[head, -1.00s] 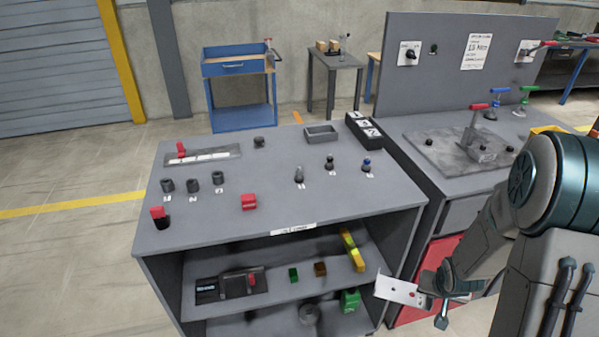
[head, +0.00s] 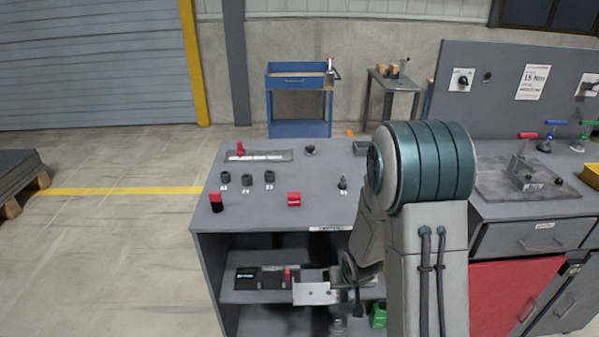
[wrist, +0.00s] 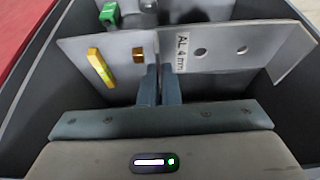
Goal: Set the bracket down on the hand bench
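The bracket (head: 312,294) is a pale metal plate with holes and a bent end. In the wrist view the bracket (wrist: 235,52) carries a label with "AL" and "mm". My gripper (wrist: 159,88) is shut on one end of it, with the fingers close together. In the head view they are low, in front of the open shelves of a grey bench (head: 265,218). The bracket is below the bench top and apart from it. The bench's front label is too small to read, so I cannot confirm it is the hand bench. My arm hides the bench's right part.
A second bench with a clamp fixture (head: 525,180) and red door (head: 512,295) is right.

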